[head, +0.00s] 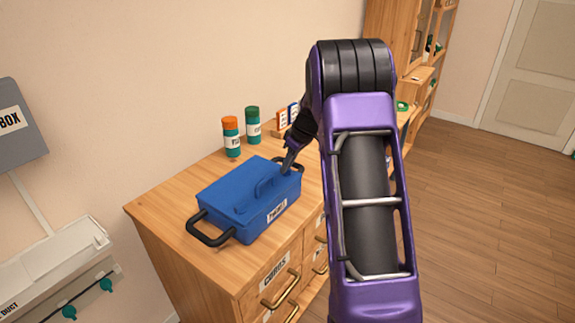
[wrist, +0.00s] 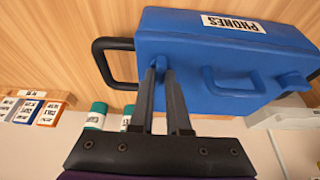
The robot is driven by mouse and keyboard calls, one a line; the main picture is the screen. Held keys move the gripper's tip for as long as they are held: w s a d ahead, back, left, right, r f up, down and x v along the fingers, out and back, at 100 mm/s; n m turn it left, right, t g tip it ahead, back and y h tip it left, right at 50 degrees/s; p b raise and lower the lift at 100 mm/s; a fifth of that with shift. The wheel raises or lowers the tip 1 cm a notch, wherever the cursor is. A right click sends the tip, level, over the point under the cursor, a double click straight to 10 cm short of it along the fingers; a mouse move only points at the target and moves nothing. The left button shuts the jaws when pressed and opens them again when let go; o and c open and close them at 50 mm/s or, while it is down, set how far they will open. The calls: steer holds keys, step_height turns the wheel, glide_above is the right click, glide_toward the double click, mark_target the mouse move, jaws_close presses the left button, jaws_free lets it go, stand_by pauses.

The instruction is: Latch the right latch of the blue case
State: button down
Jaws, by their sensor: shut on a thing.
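The blue case (head: 225,200) sits closed on the wooden cabinet top, with a "PHONES" label on its side. In the wrist view the case (wrist: 190,45) fills the upper right, with its blue carrying handle (wrist: 213,88). My gripper (head: 288,162) reaches down at the right end of the case. In the wrist view my gripper (wrist: 160,74) has its fingers close together, one on each side of the small blue right latch (wrist: 159,62), shut on it. In the head view the gripper hides this latch. How far the latch is turned cannot be told.
Orange-capped (head: 231,137) and green-capped (head: 253,125) bottles stand behind the case, with small labelled boxes (head: 287,116) to their right. A black side handle (head: 208,234) sticks out at the case's left. Another black handle (wrist: 103,62) is beside my fingers in the wrist view.

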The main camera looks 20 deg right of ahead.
steer(key=m, duration=0.2)
steer(key=m+h, duration=0.1)
steer(key=shift+s+a+m+h, duration=0.1)
steer(key=shift+a+m+h, duration=0.05)
steer(key=shift+m+h, duration=0.2)
steer(key=m, duration=0.2)
steer(key=m+h+p, duration=0.1)
steer(key=m, duration=0.1)
steer(key=shift+a+r+m+t+h, duration=0.15)
steer(key=shift+m+t+h, duration=0.1)
steer(key=shift+t, duration=0.05)
steer(key=m+h+p, duration=0.2)
steer(key=m+p, duration=0.2)
steer(key=m, duration=0.1)
steer(key=shift+a, duration=0.1)
steer(key=shift+m+g+h+p, duration=0.45)
steer(key=shift+m+g, duration=0.45)
steer(key=shift+m, duration=1.3)
steer(key=c, duration=0.9)
jaws_free()
